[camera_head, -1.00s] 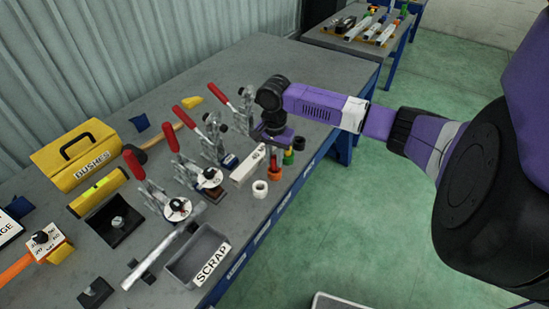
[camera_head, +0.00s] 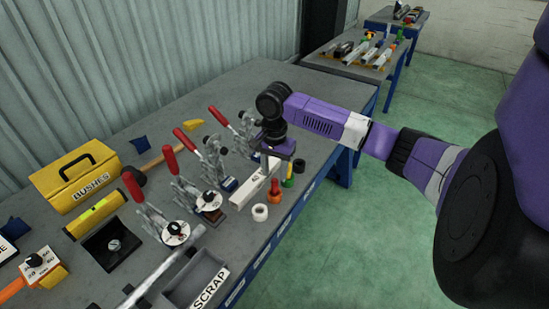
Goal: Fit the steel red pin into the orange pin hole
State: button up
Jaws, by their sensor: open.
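A red pin (camera_head: 275,185) stands upright at the right side of the bench, with an orange ring-like piece (camera_head: 274,197) at its foot. I cannot tell whether the pin is in a hole there or only in front of it. My gripper (camera_head: 273,160) is above and slightly left of the red pin, pointing down at the end of my purple arm. It is open, its fingers small and partly hidden, and I see nothing held. A pale beam (camera_head: 250,190) lies just below and left of it.
Green (camera_head: 290,169) and yellow (camera_head: 287,183) pieces stand behind the red pin. A white ring (camera_head: 260,212) lies in front. Red-handled toggle clamps (camera_head: 182,190) line the left. A grey SCRAP bin (camera_head: 193,280) and yellow BUSHES box (camera_head: 75,177) are farther left. The bench's right edge is close.

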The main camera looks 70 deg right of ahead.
notch_tip(320, 180, up, 7)
jog(key=w+a+f+n+t+y, duration=0.1)
jog(key=w+a+n+t+y, duration=0.45)
jog(key=w+a, duration=1.45)
jog(key=w+a+r+t, duration=0.1)
jog(key=a+t, duration=0.3)
jog(key=a, duration=0.5)
jog(key=w+a+t, duration=0.2)
jog(key=a+t, duration=0.1)
jog(key=a, duration=0.7)
jog(key=s+a+f+n+t+h, duration=0.1)
jog(key=s+a+f+h, duration=0.2)
jog(key=s, duration=0.7)
jog(key=s+a+f+n+t+h, duration=0.1)
jog(key=s+a+f+h, duration=0.15)
jog(key=s, duration=0.75)
jog(key=s+d+r+n, duration=0.2)
jog(key=s+n, duration=0.3)
jog(key=s, duration=0.5)
jog(key=s+d+r+n, duration=0.3)
jog(key=s+n, duration=0.3)
jog(key=s, duration=0.4)
jog(key=shift+d+r+b, duration=0.25)
jog(key=shift+r+b, duration=0.05)
jog(key=shift+r, duration=0.05)
